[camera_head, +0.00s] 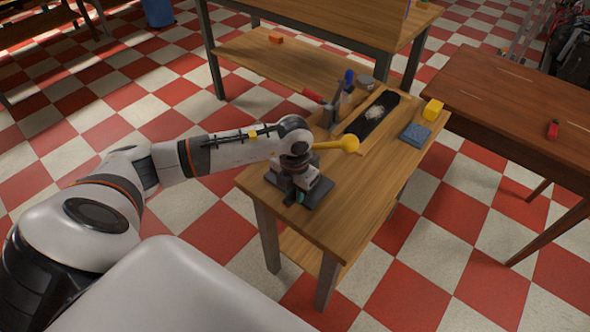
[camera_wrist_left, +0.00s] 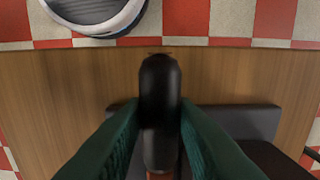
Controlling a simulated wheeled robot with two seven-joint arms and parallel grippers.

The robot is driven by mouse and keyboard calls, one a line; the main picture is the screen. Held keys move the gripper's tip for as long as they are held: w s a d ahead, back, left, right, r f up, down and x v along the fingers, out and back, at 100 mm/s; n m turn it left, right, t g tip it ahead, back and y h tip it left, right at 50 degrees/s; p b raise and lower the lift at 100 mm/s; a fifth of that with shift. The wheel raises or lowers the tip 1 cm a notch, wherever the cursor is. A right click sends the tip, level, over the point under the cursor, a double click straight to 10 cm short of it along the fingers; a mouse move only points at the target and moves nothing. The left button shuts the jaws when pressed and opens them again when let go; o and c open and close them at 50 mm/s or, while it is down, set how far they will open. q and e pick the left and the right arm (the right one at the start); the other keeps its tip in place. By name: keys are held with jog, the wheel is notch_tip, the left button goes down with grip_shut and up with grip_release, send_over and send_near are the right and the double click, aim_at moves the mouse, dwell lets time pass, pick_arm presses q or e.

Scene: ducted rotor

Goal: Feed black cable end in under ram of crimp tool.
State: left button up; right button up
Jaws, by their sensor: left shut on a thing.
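My left gripper (camera_head: 299,197) is low over that plate, and the arm hides much of the tool's body and ram. In the left wrist view its green-lined fingers (camera_wrist_left: 160,148) are shut on a black, round-ended piece (camera_wrist_left: 160,85), which looks like the black cable end. A reddish-brown bit shows below it. Dark plate (camera_wrist_left: 245,120) lies behind the fingers. I cannot tell whether the end is under the ram. My right gripper is out of view.
The bench's near right part (camera_head: 345,220) is clear.

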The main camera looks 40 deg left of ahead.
pick_arm(q)
jog(key=shift+w+a, duration=0.1)
jog(key=shift+a, duration=0.2)
